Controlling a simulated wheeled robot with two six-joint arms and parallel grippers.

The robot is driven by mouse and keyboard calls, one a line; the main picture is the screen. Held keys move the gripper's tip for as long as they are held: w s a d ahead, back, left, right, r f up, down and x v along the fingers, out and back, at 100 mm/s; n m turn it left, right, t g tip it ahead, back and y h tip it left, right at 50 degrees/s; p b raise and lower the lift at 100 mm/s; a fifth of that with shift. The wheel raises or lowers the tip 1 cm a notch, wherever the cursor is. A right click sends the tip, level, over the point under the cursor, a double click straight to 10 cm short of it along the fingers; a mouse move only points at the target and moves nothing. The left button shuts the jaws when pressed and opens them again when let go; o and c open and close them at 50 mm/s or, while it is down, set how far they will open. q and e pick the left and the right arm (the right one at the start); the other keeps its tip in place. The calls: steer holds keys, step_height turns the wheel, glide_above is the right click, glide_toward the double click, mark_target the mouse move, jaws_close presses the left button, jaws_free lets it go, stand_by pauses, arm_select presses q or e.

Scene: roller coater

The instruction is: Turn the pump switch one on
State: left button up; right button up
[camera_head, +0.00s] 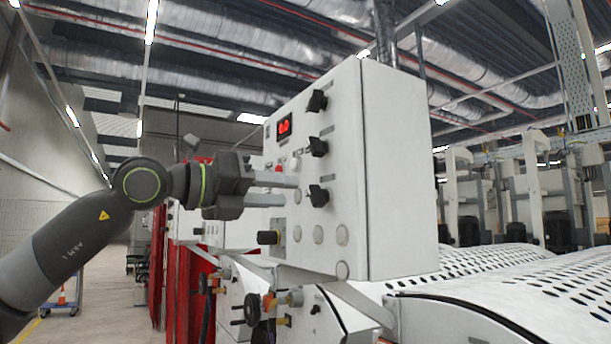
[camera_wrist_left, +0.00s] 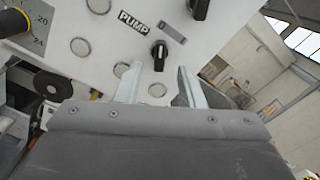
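A white control cabinet (camera_head: 390,170) carries a column of three black rotary knobs on its front: an upper knob (camera_head: 317,101), a middle knob (camera_head: 318,146) and a lower knob (camera_head: 318,196). My left gripper (camera_head: 291,190) is in front of the panel at the height of the lower knob. Its two pale fingers are apart, with nothing between them. Contact cannot be seen. My right gripper is out of view.
A red digital display (camera_head: 285,126) and round pale caps (camera_head: 342,235) are on the same panel. Another dark knob (camera_head: 268,238) sticks out lower left. Perforated white machine covers (camera_head: 510,280) lie at right. The aisle floor (camera_head: 105,285) at left is mostly free.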

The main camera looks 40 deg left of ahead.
mark_target(310, 193)
arm_select(q)
steer(key=p+x, duration=0.3)
steer(key=x, duration=0.1)
steer(key=shift+w+r, duration=0.1)
steer(key=shift+r, duration=0.1)
steer(key=shift+w+d+f+p, duration=0.25)
steer(key=shift+w+p, duration=0.35)
steer(key=shift+p, duration=0.15)
jaws_close()
